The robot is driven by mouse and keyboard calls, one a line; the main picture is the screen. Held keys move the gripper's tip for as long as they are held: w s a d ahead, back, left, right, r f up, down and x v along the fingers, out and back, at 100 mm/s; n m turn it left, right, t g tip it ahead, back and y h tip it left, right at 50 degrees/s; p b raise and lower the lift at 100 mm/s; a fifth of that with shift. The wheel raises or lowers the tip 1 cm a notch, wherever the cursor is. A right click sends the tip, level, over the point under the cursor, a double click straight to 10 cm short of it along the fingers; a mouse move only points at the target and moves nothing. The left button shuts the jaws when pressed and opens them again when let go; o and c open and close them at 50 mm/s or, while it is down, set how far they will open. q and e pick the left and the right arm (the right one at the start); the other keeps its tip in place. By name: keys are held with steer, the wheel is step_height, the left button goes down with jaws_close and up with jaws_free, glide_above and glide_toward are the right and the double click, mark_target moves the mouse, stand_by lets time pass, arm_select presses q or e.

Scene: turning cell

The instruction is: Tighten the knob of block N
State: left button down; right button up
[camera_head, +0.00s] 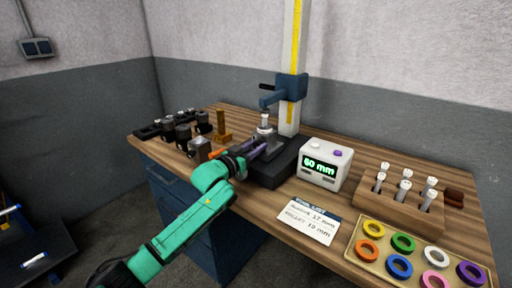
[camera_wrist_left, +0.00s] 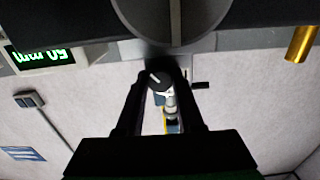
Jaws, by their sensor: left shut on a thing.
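My left gripper (camera_head: 250,151) reaches in from the front left to the metal fixture (camera_head: 266,136) on the dark stand. In the left wrist view its fingers (camera_wrist_left: 160,85) are closed around a black knob (camera_wrist_left: 157,79) with a white mark line. A large grey round part (camera_wrist_left: 175,18) with a light slot lies just beyond the knob at the top of that view. The fingers hide the knob in the head view. I cannot read a letter N on any block. My right gripper is not in view.
A post with a yellow stripe (camera_head: 295,55) and a blue arm rises behind the fixture. A white box (camera_head: 324,164) reads 60 mm. Several dark blocks (camera_head: 183,136) stand at the left. A paper list (camera_head: 308,222), a ring tray (camera_head: 352,250) and a wooden rack (camera_head: 385,207) lie right.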

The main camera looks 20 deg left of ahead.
arm_select(q)
steer(key=m, duration=0.3)
steer(key=shift+m, duration=0.4)
steer(key=shift+d+m, duration=0.1)
steer(key=shift+m, duration=1.7)
steer(key=c, duration=0.5)
jaws_free()
steer(key=shift+f, duration=0.1)
